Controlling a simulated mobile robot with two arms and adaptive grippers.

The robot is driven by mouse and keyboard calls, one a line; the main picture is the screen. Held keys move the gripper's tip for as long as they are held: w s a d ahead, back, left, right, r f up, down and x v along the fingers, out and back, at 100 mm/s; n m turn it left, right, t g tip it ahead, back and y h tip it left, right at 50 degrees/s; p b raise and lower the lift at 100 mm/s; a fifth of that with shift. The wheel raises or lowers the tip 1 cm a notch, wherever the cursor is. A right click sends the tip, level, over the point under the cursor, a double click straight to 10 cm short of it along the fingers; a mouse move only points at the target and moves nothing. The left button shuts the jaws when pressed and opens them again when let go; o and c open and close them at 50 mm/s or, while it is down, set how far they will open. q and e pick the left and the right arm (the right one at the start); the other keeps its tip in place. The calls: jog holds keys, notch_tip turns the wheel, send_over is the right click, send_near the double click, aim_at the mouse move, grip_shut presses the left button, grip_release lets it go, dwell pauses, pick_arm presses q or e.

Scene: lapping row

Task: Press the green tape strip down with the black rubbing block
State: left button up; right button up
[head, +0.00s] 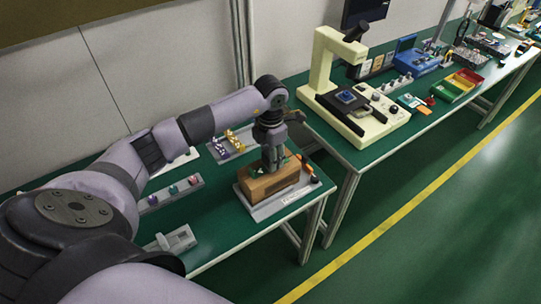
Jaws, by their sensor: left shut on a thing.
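My left gripper (272,164) points down over a brown block (276,183), which sits on a grey base plate (284,205) near the table's right end. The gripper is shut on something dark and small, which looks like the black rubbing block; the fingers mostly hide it. I cannot tell whether it touches the brown block. A little green, perhaps the green tape strip, shows on top of the brown block beside the fingers; most of the strip is hidden. My right gripper is not in view.
An orange and black tool (309,171) lies at the base plate's right edge. Racks with small coloured parts (172,190) and a light grey fixture (178,239) stand to the left. A cream machine (350,105) stands on the table behind. The green table top between is clear.

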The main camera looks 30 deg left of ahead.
pick_arm(q)
jog(key=shift+s+f+b, duration=0.1)
jog(key=shift+f+b, duration=0.3)
jog(key=shift+f, duration=0.05)
dwell(1.2)
jog(key=shift+r, duration=0.1)
jog(key=shift+r+p, duration=0.75)
jog(key=shift+r, duration=0.2)
jog(key=shift+r+p, duration=1.5)
jog(key=shift+r, duration=1.05)
